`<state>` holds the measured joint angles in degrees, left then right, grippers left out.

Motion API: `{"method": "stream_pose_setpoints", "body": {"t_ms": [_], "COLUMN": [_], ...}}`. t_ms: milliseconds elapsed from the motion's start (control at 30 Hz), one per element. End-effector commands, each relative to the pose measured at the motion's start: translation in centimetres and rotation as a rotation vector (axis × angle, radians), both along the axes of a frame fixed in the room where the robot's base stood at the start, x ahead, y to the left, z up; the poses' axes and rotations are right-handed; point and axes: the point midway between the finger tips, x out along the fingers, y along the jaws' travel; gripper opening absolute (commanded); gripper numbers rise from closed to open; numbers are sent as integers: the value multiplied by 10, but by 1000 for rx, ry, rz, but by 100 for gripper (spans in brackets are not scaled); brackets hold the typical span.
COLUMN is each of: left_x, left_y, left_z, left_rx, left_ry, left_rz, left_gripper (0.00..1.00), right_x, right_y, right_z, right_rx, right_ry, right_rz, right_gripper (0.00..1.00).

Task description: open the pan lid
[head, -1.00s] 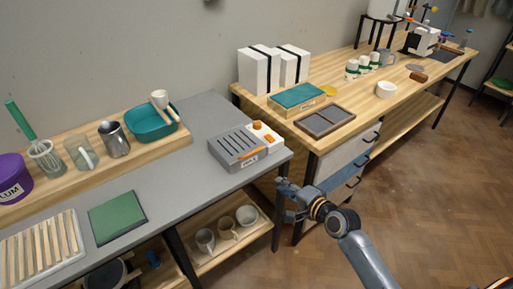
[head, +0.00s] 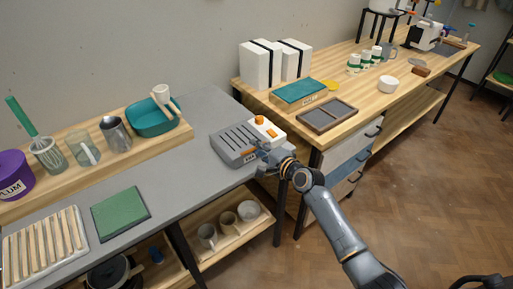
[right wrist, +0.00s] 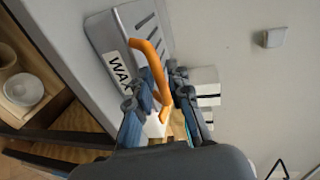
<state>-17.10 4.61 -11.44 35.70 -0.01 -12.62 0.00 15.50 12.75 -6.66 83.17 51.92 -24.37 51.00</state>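The wax pan (head: 228,148) is a grey box with a slotted lid on the grey bench, near its right end. An orange bar handle (head: 250,153) is on its front, and in the right wrist view the handle (right wrist: 150,56) stands beside a "WAX" label (right wrist: 119,71). The lid looks closed. My right gripper (head: 266,159) is at the front right corner of the pan. In the right wrist view its fingers (right wrist: 163,92) are apart, on either side of the handle's near end; contact is unclear. My left gripper is out of view.
A white block with orange knobs (head: 267,129) adjoins the pan's right side. A green mat (head: 120,213) and slatted rack (head: 44,247) lie left on the bench. A wooden table (head: 350,101) with a framed tray (head: 327,116) stands at the right. Mugs sit on the shelf below.

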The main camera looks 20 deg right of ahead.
Motion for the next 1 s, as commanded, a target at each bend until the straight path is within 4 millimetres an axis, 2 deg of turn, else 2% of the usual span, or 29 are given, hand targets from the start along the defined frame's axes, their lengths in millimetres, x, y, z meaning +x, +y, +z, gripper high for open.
{"method": "stream_pose_setpoints", "body": {"t_ms": [100,367,400,500,833,1000], "left_x": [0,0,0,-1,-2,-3], "left_y": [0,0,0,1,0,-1], "left_z": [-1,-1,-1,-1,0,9], "left_rx": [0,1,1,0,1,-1], "left_ry": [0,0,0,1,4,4], "left_rz": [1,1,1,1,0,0], "left_gripper": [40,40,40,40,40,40], "right_x": [6,7,7,7,7,7], "right_y": [2,3,3,3,2,-5], "right_z": [-1,-2,-2,-2,-1,4], "right_rx": [0,0,0,0,-1,-8], "right_ry": [0,1,1,1,3,19], "right_rz": [0,0,0,0,0,0], "right_gripper": [18,18,16,0,0,0]}}
